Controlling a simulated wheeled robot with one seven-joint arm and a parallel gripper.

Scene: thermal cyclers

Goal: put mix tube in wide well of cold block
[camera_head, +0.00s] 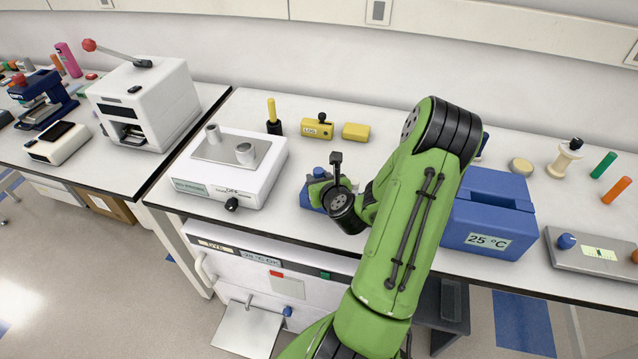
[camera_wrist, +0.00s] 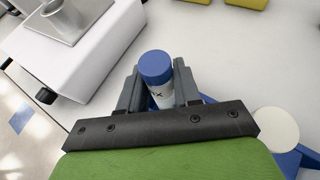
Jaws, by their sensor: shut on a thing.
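The mix tube (camera_wrist: 157,85) is white with a blue cap and dark lettering, partly hidden, and stands between my gripper's fingers in the wrist view. My gripper (camera_wrist: 158,88) is shut on it. In the head view my gripper (camera_head: 321,179) is over the bench, right of a white device; whether the tube is clear of what lies below cannot be told. That device, seemingly the cold block (camera_head: 203,181), has a metal plate with a narrow round well (camera_head: 213,133) and a wide well (camera_head: 246,153). Its plate shows at upper left in the wrist view (camera_wrist: 88,14).
A blue holder (camera_head: 306,198) lies beneath my gripper, mostly hidden. Behind are a yellow stick in a black base (camera_head: 272,115) and two yellow blocks (camera_head: 317,128). A blue box marked 25 °C (camera_head: 487,215) stands right of my arm. Bench between device and gripper is clear.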

